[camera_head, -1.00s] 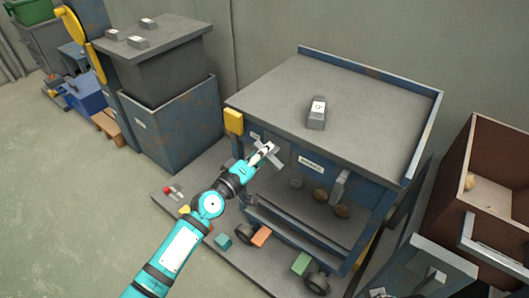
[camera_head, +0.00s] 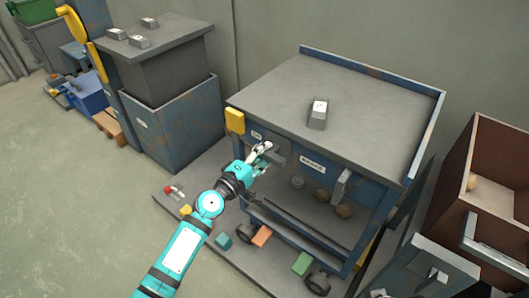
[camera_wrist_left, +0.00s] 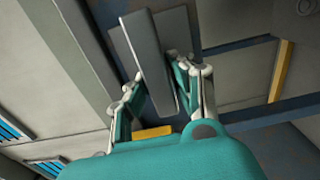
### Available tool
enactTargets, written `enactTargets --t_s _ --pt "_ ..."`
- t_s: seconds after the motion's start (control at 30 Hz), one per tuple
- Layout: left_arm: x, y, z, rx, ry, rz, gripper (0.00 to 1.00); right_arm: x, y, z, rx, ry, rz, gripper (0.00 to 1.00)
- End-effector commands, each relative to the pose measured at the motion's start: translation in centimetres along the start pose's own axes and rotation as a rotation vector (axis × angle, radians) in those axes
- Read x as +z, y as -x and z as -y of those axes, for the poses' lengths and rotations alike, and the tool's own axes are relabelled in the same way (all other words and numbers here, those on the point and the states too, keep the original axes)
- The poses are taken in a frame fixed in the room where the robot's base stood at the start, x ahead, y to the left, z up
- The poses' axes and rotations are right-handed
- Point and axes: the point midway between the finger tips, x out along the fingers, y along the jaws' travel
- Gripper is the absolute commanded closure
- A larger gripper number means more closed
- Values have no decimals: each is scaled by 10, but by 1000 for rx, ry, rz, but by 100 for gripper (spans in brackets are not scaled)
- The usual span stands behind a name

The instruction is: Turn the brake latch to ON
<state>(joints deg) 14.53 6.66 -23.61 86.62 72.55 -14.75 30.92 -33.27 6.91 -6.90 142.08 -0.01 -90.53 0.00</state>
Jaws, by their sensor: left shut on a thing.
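The brake latch is a grey bar (camera_wrist_left: 148,62) on a grey plate (camera_wrist_left: 178,28) in the left wrist view. In the head view it shows as a grey piece (camera_head: 278,155) on the front of the blue cart (camera_head: 375,190), partly hidden by my gripper. My left gripper (camera_head: 267,157) is at the latch. In the left wrist view its fingers (camera_wrist_left: 156,72) stand on both sides of the bar, shut on it. The small labels beside the latch are too small to read surely. My right gripper is not in view.
A second grey handle (camera_head: 343,186) is on the cart front, right of a white label (camera_head: 312,162). A yellow block (camera_head: 235,120) is at the cart's left corner. A grey block (camera_head: 318,114) sits on top. A brown bin (camera_head: 500,155) stands right. The floor at left is clear.

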Motion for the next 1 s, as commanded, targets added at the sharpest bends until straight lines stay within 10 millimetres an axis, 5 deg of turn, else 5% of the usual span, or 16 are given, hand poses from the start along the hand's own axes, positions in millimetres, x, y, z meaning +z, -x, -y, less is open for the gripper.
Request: enactTargets --t_s 0.3,0.33,0.5,0.8,1.0 --pt "0 0 1 -2 5 -1 100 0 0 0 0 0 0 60" --pt "0 0 1 -2 5 -1 76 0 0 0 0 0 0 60" --pt "0 0 1 -1 3 0 56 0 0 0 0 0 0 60" --pt "0 3 1 -1 1 -1 56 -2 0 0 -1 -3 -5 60" --pt "0 32 2 -3 1 -1 56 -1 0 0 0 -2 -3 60"
